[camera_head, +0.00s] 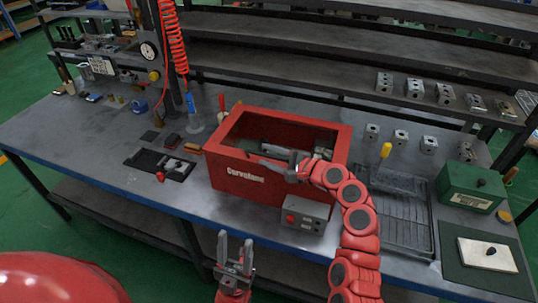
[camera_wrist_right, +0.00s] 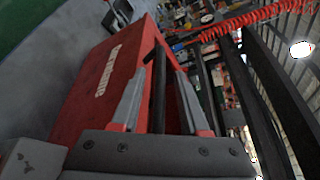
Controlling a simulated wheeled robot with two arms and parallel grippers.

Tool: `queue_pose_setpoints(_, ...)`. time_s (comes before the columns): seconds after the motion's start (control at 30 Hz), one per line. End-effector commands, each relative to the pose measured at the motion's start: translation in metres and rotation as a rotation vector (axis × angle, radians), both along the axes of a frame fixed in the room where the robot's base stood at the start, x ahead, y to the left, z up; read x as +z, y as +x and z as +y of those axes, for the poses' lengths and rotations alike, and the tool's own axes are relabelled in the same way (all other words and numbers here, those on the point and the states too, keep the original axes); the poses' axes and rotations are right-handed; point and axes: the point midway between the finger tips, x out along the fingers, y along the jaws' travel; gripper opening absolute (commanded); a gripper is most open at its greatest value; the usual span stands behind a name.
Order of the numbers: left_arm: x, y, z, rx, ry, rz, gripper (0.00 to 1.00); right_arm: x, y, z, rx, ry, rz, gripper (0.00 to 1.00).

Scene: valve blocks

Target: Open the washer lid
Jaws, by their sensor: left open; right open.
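The red washer box (camera_head: 235,183) stands on the bench with white lettering on its front. Its top shows a red frame around a dark opening or window; I cannot tell whether a clear lid covers it. My right gripper (camera_head: 272,163) is open over the front top edge, pointing left. In the right wrist view the washer (camera_wrist_right: 100,80) lies left of the right gripper (camera_wrist_right: 164,65), and a dark bar (camera_wrist_right: 158,90) runs between its open fingers; contact cannot be told. My left gripper (camera_head: 236,243) is open and empty in front of the bench.
A grey control box (camera_head: 306,214) with a red button stands at the washer's front right. A drain tray (camera_head: 405,230) and a green box (camera_head: 470,187) are further right. Metal valve blocks (camera_head: 400,138) line the back. A black tray (camera_head: 160,164) lies left.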

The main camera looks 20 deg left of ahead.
Motion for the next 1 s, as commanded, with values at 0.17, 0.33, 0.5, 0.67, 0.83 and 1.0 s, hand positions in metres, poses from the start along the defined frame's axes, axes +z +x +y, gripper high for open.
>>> queue_pose_setpoints(0.17,-0.0002,0.0000,0.0000,0.000,0.000,0.000,0.50,-0.0002,-0.0002,0.0000,0.000,0.000,0.001,0.45)
queue_pose_setpoints(0.33,-0.0001,0.0000,0.0000,0.000,0.000,0.000,0.50,-0.0003,-0.0003,-0.0001,0.000,0.000,0.001,0.14)
queue_pose_setpoints(0.5,-0.0001,0.0000,0.0000,0.000,0.000,0.000,0.50,-0.0005,-0.0003,-0.0001,0.001,0.000,0.001,0.00)
queue_pose_setpoints(0.67,-0.0001,0.0000,0.0000,0.000,0.000,0.000,0.50,-0.0005,-0.0003,-0.0002,0.000,0.000,0.001,0.00)
queue_pose_setpoints(0.83,-0.0002,0.0001,0.0000,0.000,0.000,0.000,0.50,-0.0006,-0.0003,-0.0002,0.000,0.000,0.001,0.00)
queue_pose_setpoints(1.0,-0.0001,0.0000,0.0000,0.000,0.000,0.000,0.50,-0.0007,-0.0004,-0.0002,0.000,0.000,0.001,0.00)
